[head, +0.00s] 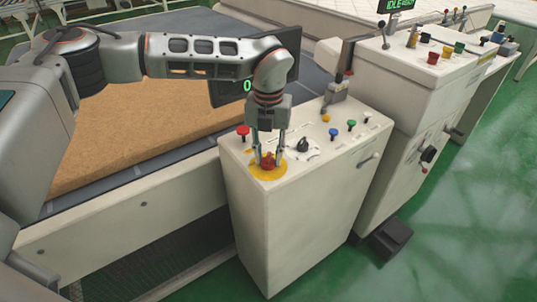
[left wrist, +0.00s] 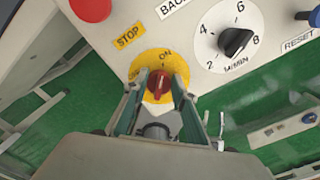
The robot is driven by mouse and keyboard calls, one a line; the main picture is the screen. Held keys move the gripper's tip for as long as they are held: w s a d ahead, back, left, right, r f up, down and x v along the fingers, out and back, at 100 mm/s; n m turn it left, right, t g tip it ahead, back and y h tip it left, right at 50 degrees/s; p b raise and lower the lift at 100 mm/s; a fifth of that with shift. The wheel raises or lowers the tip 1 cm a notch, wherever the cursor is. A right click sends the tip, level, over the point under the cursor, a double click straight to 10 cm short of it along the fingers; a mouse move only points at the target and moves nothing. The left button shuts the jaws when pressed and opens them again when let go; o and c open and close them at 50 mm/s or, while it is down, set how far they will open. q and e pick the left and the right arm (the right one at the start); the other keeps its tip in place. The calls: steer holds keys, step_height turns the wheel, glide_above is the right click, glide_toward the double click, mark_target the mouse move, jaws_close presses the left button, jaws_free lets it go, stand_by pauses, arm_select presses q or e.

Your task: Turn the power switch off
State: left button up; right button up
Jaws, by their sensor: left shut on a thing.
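The power switch is a red rotary knob (head: 267,160) on a yellow round plate (head: 268,173) at the near corner of the white control cabinet's top. In the left wrist view the red knob (left wrist: 159,84) sits on the yellow plate (left wrist: 146,60), which carries the word ON and another partly hidden label. The knob's pale mark points up, toward ON. My left gripper (head: 268,160) points down with its fingers on both sides of the knob, shut on it. In the left wrist view its fingers (left wrist: 160,88) flank the knob. My right gripper is in neither view.
The cabinet (head: 300,215) also bears a red mushroom button (head: 243,132), a black dial (head: 303,146), and green and blue buttons. A brown mattress slab (head: 140,130) lies on the conveyor at left. A second console (head: 400,75) stands at right; green floor lies beyond.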

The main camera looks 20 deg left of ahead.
arm_select(q)
steer(key=shift+n, duration=0.3)
steer(key=n, duration=0.3)
steer(key=shift+a+n+b, duration=0.1)
steer(key=shift+n+b, duration=0.3)
steer(key=n, duration=0.4)
steer(key=shift+s+a, duration=0.1)
steer(key=shift+s, duration=0.05)
steer(key=n+b, duration=0.1)
steer(key=n, duration=0.4)
steer(key=shift+s, duration=0.1)
steer(key=n, duration=0.4)
steer(key=shift+s+a, duration=0.1)
steer(key=shift+n, duration=0.3)
steer(key=o, duration=1.1)
steer(key=shift+c, duration=0.2)
steer(key=shift+r, duration=0.15)
